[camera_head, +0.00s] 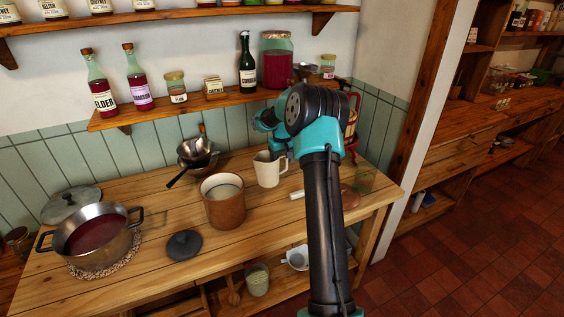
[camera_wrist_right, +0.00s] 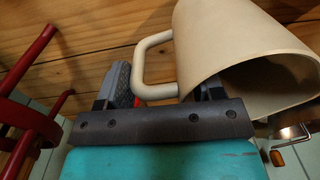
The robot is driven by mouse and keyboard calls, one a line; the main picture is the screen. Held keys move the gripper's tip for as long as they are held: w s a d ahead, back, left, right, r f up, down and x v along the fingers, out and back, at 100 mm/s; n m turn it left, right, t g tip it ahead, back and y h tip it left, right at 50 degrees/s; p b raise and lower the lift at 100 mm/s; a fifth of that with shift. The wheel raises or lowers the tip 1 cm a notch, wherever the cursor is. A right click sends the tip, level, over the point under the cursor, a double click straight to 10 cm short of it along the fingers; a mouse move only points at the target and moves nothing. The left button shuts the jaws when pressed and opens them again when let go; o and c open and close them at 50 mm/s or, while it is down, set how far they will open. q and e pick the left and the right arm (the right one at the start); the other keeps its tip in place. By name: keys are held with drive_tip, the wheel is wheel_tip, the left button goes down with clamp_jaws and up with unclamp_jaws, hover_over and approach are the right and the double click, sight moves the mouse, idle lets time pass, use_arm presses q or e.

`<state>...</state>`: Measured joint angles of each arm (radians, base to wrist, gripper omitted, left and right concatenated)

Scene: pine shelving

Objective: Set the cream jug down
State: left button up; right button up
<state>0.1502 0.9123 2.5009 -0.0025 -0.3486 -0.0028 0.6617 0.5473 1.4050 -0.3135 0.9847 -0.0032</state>
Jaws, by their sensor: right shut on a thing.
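The cream jug (camera_head: 267,171) is upright over the back middle of the wooden table, just right of a brown crock. I cannot tell whether its base touches the boards or is slightly above them. My right gripper (camera_head: 279,147) is at the jug's right side, partly hidden behind my own wrist. In the right wrist view, the jug (camera_wrist_right: 215,45) fills the upper right, with its open mouth toward the lower right. Its looped handle (camera_wrist_right: 144,68) sits between the jaws of my right gripper (camera_wrist_right: 163,90), which are shut on it. My left gripper is not in view.
The brown crock (camera_head: 225,205) stands close left of the jug. Dark metal pans (camera_head: 197,152) are behind it. A pot of red liquid (camera_head: 97,240) and a dark lid (camera_head: 184,245) are farther left. A red-framed object (camera_wrist_right: 28,110) is beside my gripper. A shelf (camera_head: 190,105) hangs above.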

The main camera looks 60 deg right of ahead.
drive_tip(key=d, duration=0.1)
drive_tip(key=w+d, duration=0.2)
drive_tip(key=shift+w+d+f, duration=0.15)
drive_tip(key=shift+w+d, duration=0.1)
drive_tip(key=shift+d, duration=0.1)
drive_tip(key=shift+f, duration=1.8)
drive_tip(key=shift+f, duration=0.1)
drive_tip(key=o, duration=1.6)
wheel_tip(320, 180, up, 12)
